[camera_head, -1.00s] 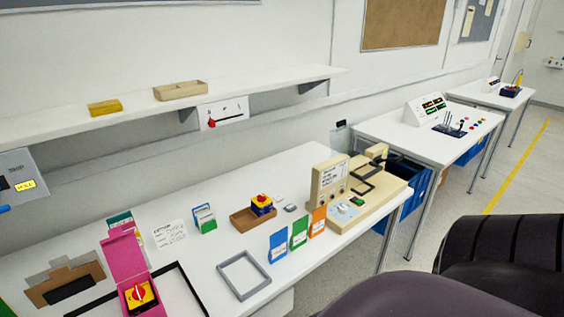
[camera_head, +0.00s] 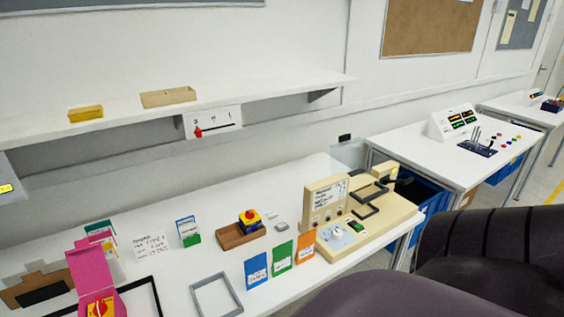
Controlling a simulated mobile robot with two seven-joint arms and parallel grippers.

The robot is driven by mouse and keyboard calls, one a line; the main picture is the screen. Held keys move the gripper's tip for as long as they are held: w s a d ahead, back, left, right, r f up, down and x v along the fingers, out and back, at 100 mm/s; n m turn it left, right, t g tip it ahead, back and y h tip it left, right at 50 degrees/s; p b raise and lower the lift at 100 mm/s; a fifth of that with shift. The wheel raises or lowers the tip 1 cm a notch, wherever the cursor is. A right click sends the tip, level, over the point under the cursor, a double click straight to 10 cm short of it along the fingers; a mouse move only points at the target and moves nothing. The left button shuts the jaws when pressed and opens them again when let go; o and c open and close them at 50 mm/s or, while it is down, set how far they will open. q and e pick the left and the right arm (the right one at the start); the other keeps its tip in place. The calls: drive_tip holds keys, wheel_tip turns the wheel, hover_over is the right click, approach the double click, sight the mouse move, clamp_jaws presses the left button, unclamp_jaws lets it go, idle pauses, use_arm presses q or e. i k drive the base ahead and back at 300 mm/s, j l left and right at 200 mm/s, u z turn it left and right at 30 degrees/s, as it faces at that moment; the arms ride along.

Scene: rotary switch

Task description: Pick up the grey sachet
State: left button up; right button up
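Two small pale grey pieces lie on the white table, one at the back (camera_head: 281,214) and one just in front of it (camera_head: 270,227), right of the brown tray. They are too small for me to tell which, if either, is the grey sachet. Neither of my grippers is in view.
A brown tray (camera_head: 228,239) holds a red-and-yellow switch (camera_head: 250,219). Blue (camera_head: 256,270), green (camera_head: 282,257) and orange (camera_head: 304,244) packets stand near the front. A grey frame (camera_head: 200,302) lies left of them. A beige machine (camera_head: 352,245) occupies the right end. A shelf (camera_head: 230,92) overhangs the back.

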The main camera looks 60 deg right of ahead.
sight(283, 227)
drive_tip(key=k+l+u, duration=0.1)
drive_tip(key=l, duration=0.3)
drive_tip(key=k+l+u, duration=0.15)
drive_tip(key=l, duration=0.25)
drive_tip(key=k+l, duration=0.2)
drive_tip(key=l, duration=0.2)
drive_tip(key=k+l, duration=0.2)
drive_tip(key=l, duration=0.25)
drive_tip(key=k+l, duration=0.15)
drive_tip(key=l, duration=0.25)
drive_tip(key=k+l, duration=0.2)
drive_tip(key=l, duration=0.2)
drive_tip(key=u, duration=0.05)
